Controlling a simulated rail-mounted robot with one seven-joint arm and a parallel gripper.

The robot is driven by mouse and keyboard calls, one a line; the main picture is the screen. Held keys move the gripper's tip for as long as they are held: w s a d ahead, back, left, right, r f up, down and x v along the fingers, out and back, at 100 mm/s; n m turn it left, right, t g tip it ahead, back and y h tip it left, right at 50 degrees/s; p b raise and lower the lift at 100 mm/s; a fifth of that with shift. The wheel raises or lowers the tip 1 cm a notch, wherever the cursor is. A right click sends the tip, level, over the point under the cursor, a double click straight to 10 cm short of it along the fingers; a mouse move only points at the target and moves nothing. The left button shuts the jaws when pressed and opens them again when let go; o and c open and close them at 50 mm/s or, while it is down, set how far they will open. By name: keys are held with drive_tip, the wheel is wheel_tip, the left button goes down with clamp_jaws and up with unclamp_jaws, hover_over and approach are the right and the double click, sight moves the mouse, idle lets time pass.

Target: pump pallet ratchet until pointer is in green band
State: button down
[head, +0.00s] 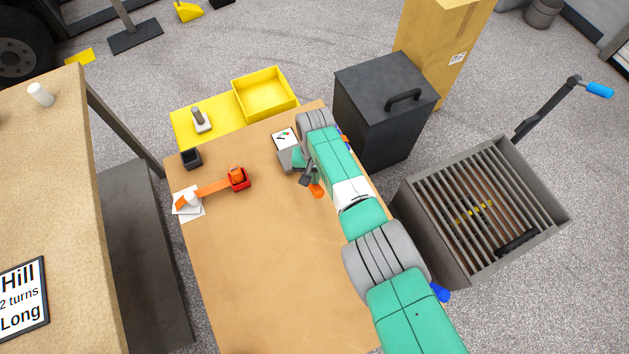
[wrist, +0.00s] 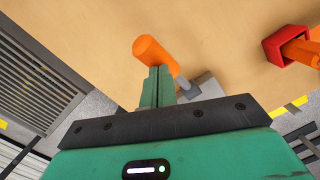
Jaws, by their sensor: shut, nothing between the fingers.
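The ratchet's lever ends in an orange grip (head: 317,190), which stands out beside my arm in the head view. In the wrist view the orange grip (wrist: 151,49) and its grey rod lead toward a grey block (wrist: 207,87). My gripper (wrist: 159,72) is shut and empty, its green fingers right beside the lever; I cannot tell if they touch it. A white gauge face (head: 285,138) with a small green mark sits on the grey housing. The pointer is too small to read against the band. My arm hides part of the ratchet.
A red box (head: 239,180) with an orange strap, a black cup (head: 191,158) and a yellow bin (head: 265,94) lie left of and behind the ratchet. A dark lidded box (head: 387,110) and a slatted crate (head: 482,210) stand at right. The table's front is clear.

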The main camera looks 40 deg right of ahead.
wheel_tip(320, 180, down, 3)
drive_tip(key=b, duration=0.3)
drive_tip(key=shift+f, duration=0.1)
drive_tip(key=shift+w+d+f+b, duration=0.15)
drive_tip(key=shift+w+d+b, duration=0.2)
drive_tip(key=shift+b, duration=0.75)
wheel_tip(320, 180, up, 9)
drive_tip(key=w+d+p, duration=0.1)
drive_tip(key=d, duration=0.1)
drive_tip(key=shift+w+p, duration=0.3)
drive_tip(key=shift+w, duration=0.1)
